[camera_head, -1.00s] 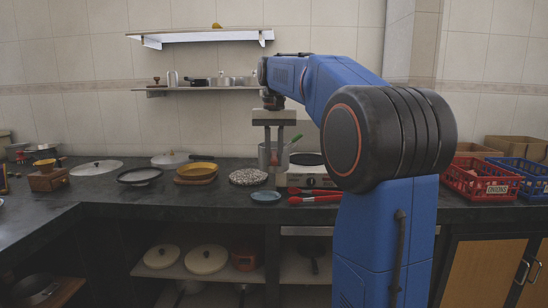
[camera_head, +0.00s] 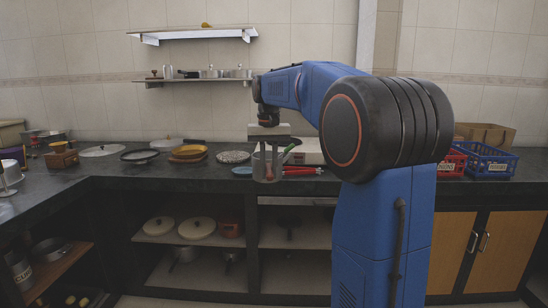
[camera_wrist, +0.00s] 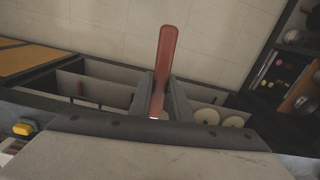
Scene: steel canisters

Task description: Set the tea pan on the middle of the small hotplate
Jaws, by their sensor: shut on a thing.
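My gripper (camera_head: 268,176) points down and is shut on the red-brown handle (camera_wrist: 165,62) of the tea pan, which lies between the fingers in the wrist view. The grey pan body (camera_head: 257,164) shows around the fingers in the head view, held in front of the counter's edge. The handle seems to point toward my body. The small hotplate (camera_head: 309,152), a pale box, stands on the counter behind and right of the pan. My arm hides its right part, and its top is hard to see.
Red tongs (camera_head: 302,171) and a blue dish (camera_head: 242,171) lie near the counter's front edge. A speckled round mat (camera_head: 233,157) and yellow pans (camera_head: 188,150) are left. A green handle (camera_head: 293,144) shows beside the pan. Red and blue crates (camera_head: 487,163) stand right.

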